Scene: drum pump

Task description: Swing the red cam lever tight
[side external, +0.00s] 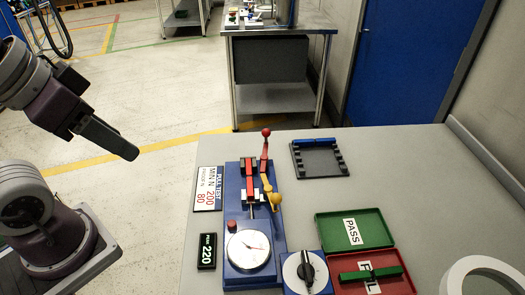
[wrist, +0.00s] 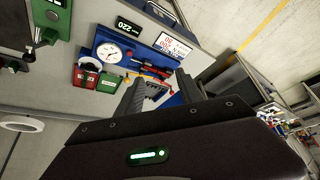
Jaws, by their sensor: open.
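The red cam lever (side external: 265,146), tipped with a red ball, is at the far end of the blue pull tester (side external: 236,206) and points away from the gauge. A yellow lever (side external: 268,185) with a yellow ball knob lies just in front of it. A red clamp block (side external: 250,186) sits on the tester to its left. My gripper (side external: 132,152) is left of the bench, raised and well apart from the lever. In the wrist view my gripper (wrist: 160,84) has its fingers spread with nothing between them. The tester also shows there, small and partly behind the fingers.
A display (side external: 207,251) reads 220. Right of the tester are a knob box (side external: 307,272), a green PASS tray (side external: 375,217), a red tray (side external: 399,283) with a green bar across it, and a black rack (side external: 319,169). The bench's right side is mostly clear.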

